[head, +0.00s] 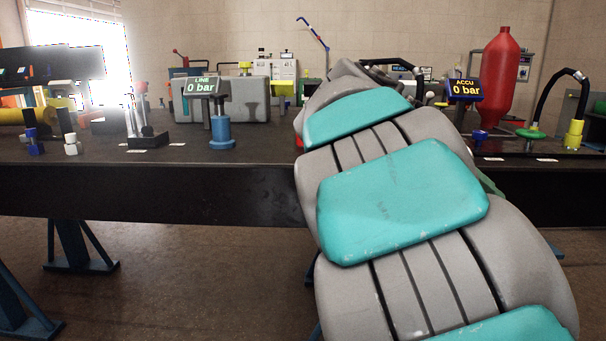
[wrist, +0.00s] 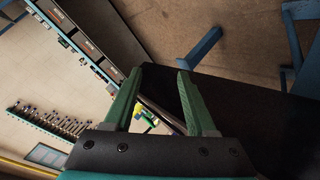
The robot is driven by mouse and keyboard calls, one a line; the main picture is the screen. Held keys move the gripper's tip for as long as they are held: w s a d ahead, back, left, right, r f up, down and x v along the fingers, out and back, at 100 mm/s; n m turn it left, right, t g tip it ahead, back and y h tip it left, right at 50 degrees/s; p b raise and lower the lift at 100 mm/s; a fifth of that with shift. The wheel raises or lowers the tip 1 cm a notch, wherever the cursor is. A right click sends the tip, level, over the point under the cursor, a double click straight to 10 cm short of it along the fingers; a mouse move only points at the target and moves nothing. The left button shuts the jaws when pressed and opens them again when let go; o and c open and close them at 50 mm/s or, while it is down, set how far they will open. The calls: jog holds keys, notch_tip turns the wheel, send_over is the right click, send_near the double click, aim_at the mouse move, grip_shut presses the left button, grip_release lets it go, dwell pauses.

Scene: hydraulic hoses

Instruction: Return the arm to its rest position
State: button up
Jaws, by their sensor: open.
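My grey and teal arm rises through the right half of the head view and reaches out over the dark bench (head: 90,185). In the head view my gripper is mostly hidden behind my own arm. In the wrist view my gripper (wrist: 160,95) shows two green fingers standing apart, with nothing held between them. The wrist picture is tilted, with the bench edge, floor and wall seen at an angle. A small green and yellow item (wrist: 147,117) shows beyond the gap between the fingers, too small to name.
A line gauge reading 0 bar (head: 202,87) stands left of my arm. An accu gauge reading 0 bar (head: 465,88) and a red accumulator (head: 500,80) stand right. A black hose (head: 547,97) arches at far right. Blue trestle legs (head: 75,245) stand under the bench.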

jog(key=s+a+f+n+g+y+p, duration=0.1)
jog(key=s+a+f+n+y, duration=0.2)
jog(key=s+f, duration=0.65)
jog(key=s+a+f+n+g+y, duration=0.1)
jog(key=s+a+f+y, duration=0.25)
jog(key=s+f, duration=0.6)
jog(key=s+a+f+n+g+y, duration=0.1)
jog(key=s+a+f+n+y, duration=0.1)
jog(key=s+a+f+y, duration=0.2)
jog(key=s+a+f+p, duration=0.1)
jog(key=s+a+f, duration=0.2)
jog(key=s+a, duration=0.1)
jog(key=shift+s+f+n, duration=0.4)
jog(key=shift+s, duration=0.5)
